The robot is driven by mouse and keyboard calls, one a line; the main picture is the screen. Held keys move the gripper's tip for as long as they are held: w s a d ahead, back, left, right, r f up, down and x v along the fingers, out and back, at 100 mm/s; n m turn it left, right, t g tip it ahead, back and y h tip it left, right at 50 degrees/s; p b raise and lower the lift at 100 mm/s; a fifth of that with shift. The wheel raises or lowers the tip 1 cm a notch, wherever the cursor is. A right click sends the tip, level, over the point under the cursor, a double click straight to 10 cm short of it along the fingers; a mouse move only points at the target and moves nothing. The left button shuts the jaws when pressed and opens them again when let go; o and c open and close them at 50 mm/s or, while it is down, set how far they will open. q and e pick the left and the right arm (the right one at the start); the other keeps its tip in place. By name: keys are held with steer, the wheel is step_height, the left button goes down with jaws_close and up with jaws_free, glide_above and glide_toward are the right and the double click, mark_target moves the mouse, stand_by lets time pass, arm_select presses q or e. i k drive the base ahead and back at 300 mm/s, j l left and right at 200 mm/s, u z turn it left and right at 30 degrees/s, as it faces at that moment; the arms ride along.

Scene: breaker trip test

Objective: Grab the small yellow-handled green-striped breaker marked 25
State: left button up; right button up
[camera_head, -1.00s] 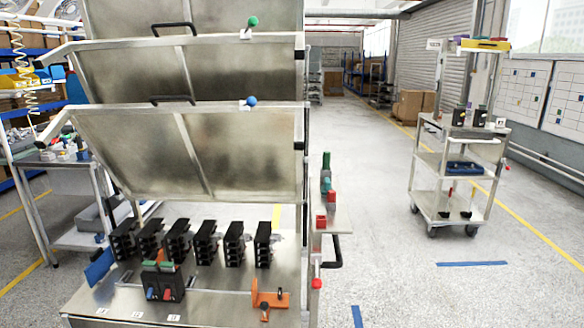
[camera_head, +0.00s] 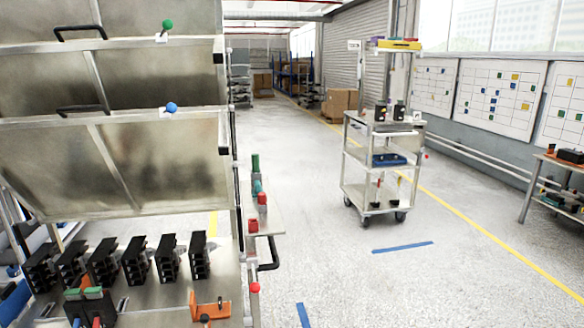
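A wheeled cart (camera_head: 348,160) stands in the aisle right of centre. Two dark breaker-like units, one (camera_head: 381,112) left of the other (camera_head: 399,111), stand on its top shelf. On its bottom shelf are small dark items with thin upright parts, one red (camera_head: 378,188) and one yellowish (camera_head: 399,184). They are too small to read a 25 or make out a green stripe, so I cannot tell which is the named breaker. Neither of my grippers shows in this view.
A metal cabinet with raised panels (camera_head: 60,165) and a row of black breakers (camera_head: 135,261) fills the left. A side shelf with a black handle (camera_head: 269,253) juts from it. A workbench (camera_head: 565,161) stands at far right. Open floor (camera_head: 320,225) lies between.

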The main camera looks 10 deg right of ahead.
mark_target(378, 117)
steer(key=i+l+z, duration=1.1)
steer(key=i, duration=0.3)
steer(key=i+z, duration=0.35)
steer(key=i, duration=0.15)
steer(key=i+l+u, duration=0.25)
steer(key=i, duration=0.3)
steer(key=i+l+u, duration=0.2)
steer(key=i, duration=0.35)
steer(key=i+l+u, duration=0.25)
steer(key=i, duration=0.25)
steer(key=i+l+u, duration=0.2)
steer(key=i+l, duration=0.2)
steer(key=i, duration=0.1)
